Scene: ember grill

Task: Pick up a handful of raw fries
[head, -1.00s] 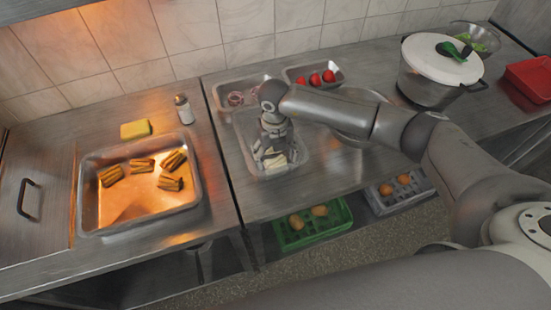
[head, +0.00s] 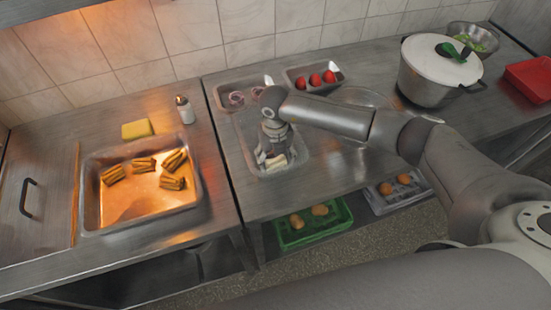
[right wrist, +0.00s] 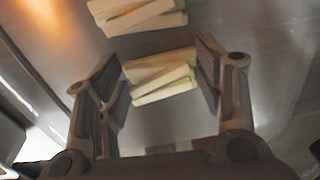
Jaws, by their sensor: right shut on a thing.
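Raw fries, pale sticks in small bundles, lie in a metal pan (head: 297,163) on the middle counter. My right gripper (head: 270,157) reaches down into this pan. In the right wrist view, its two fingers (right wrist: 160,82) stand on either side of one bundle of raw fries (right wrist: 163,78) and are shut on it. Another bundle of raw fries (right wrist: 138,15) lies just beyond, apart from the fingers. In the head view, the arm and fingers partly hide the fries. My left gripper is not in view.
A tray of browned fries (head: 130,228) stands at left, with a yellow sponge (head: 137,129) and shaker (head: 185,109) behind it. Pans of onion rings (head: 225,104) and tomatoes (head: 335,86) stand behind the fries pan. A lidded pot (head: 425,88) is at right.

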